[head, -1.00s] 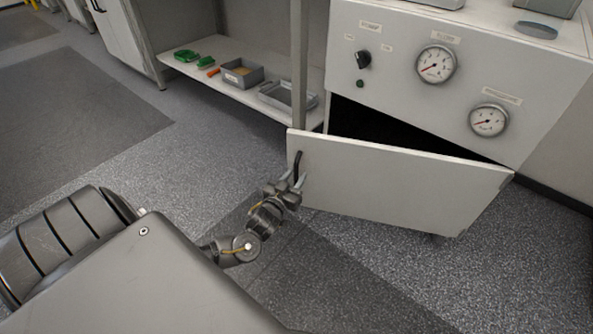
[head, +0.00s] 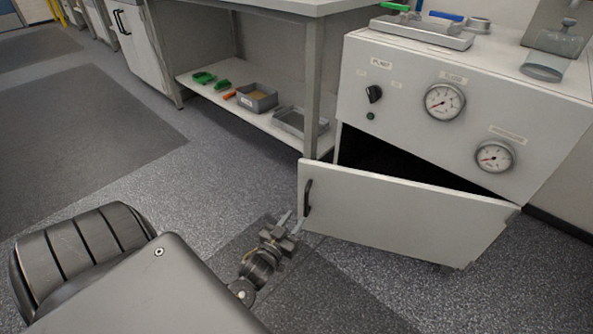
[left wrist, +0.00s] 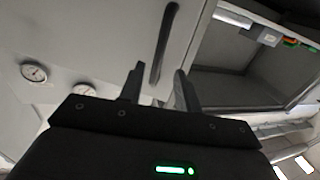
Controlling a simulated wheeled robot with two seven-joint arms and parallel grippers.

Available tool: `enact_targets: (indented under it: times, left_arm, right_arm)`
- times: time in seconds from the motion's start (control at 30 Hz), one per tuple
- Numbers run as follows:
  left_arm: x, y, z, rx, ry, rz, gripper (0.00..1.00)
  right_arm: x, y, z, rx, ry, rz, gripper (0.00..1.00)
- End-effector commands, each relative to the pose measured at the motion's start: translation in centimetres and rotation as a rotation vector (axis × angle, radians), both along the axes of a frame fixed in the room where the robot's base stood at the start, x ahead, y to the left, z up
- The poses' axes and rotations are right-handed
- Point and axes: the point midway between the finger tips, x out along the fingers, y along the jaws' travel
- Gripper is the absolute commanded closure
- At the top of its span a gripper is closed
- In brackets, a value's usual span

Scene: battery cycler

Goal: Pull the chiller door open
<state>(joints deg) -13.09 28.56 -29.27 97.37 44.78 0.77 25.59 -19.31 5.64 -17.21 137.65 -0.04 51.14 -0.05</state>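The chiller door (head: 405,215) is a white panel standing ajar at the front of the white cabinet, swung out on its left side. A dark gap shows above it. Its black bar handle (head: 307,197) is near the door's left edge. My left gripper (head: 291,221) is just below and left of the handle, apart from it. In the left wrist view, the two fingers (left wrist: 159,70) are spread with nothing between them, and the handle (left wrist: 164,45) lies beyond their tips. My right gripper is not in view.
The cabinet front (head: 415,75) has a knob and two gauges. A workbench with a low shelf (head: 225,95) holding trays and green items stands to the left, its post close to the door's free edge. Open floor (head: 190,190) lies in front and left.

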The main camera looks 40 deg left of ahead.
Motion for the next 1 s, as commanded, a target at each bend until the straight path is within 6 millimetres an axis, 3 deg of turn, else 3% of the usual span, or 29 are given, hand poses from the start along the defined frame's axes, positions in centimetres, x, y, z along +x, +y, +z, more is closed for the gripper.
enact_targets:
  times: [0.43, 1.0]
  left_arm:
    - [-3.1, -0.7, 0.1, 0.0, 0.001, 0.0, 0.67]
    - [-3.4, -0.7, 0.1, 0.0, -0.001, 0.001, 0.67]
  right_arm:
    - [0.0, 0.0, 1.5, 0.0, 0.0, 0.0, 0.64]
    - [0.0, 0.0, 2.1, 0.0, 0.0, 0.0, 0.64]
